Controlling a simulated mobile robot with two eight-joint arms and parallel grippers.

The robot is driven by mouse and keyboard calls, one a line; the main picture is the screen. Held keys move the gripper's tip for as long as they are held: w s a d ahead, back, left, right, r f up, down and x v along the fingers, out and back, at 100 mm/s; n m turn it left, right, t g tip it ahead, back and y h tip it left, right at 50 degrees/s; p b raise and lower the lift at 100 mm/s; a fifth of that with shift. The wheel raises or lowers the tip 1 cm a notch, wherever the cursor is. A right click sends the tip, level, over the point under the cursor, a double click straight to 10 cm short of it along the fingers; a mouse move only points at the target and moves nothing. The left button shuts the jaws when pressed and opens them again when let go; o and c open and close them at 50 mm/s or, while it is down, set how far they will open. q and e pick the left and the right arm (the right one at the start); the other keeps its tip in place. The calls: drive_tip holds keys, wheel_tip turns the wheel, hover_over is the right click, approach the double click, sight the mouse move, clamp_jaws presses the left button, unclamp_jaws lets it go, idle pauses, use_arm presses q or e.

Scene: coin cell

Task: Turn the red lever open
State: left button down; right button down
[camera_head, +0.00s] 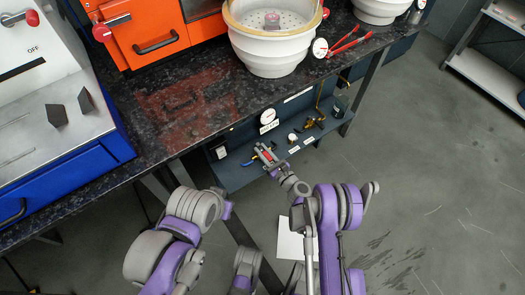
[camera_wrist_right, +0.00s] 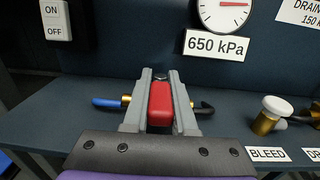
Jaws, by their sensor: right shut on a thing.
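The red lever (camera_wrist_right: 160,106) sits between the two grey fingers of my right gripper (camera_wrist_right: 161,108) in the right wrist view. The fingers are closed on its sides. A blue hose end (camera_wrist_right: 106,103) shows to the left of the fingers and a dark hooked end (camera_wrist_right: 206,108) to the right. In the head view my right gripper (camera_head: 265,153) is at the low shelf under the counter, with a bit of red between its fingers. The lever's base is mostly hidden by the gripper. My left arm is at the lower left; its gripper fingers do not show.
A pressure gauge (camera_wrist_right: 224,12) stands behind, above a "650 kPa" label (camera_wrist_right: 217,45). A brass fitting with a white cap (camera_wrist_right: 272,113) is to the right, near a "BLEED" label (camera_wrist_right: 268,154). An on/off switch (camera_wrist_right: 54,20) is at left. The dark counter (camera_head: 190,90) overhangs the shelf.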

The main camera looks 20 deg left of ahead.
drive_tip(key=n+g+y+b, duration=0.1)
drive_tip(key=g+b, duration=0.1)
drive_tip(key=n+g+y+b, duration=0.1)
drive_tip(key=n+g+b, duration=0.1)
drive_tip(key=n+g+y+b, duration=0.1)
drive_tip(key=n+g, duration=0.1)
drive_tip(key=g, duration=0.1)
drive_tip(key=shift+w+d+f+b, duration=0.1)
drive_tip(key=shift+w+b, duration=0.2)
drive_tip(key=shift+b, duration=0.1)
drive_tip(key=n+g+b, duration=0.1)
drive_tip(key=g, duration=0.1)
drive_tip(key=shift+n+g, duration=0.3)
drive_tip(key=shift+w+n+g+b, duration=0.1)
drive_tip(key=shift+n+g+b, duration=0.55)
drive_tip(key=shift+g, duration=0.45)
drive_tip(key=shift+r+n+g, duration=0.2)
drive_tip(key=shift+n+g, duration=0.75)
drive_tip(key=shift+g, duration=0.75)
drive_tip(key=c, duration=0.8)
unclamp_jaws()
drive_tip(key=shift+o, duration=0.4)
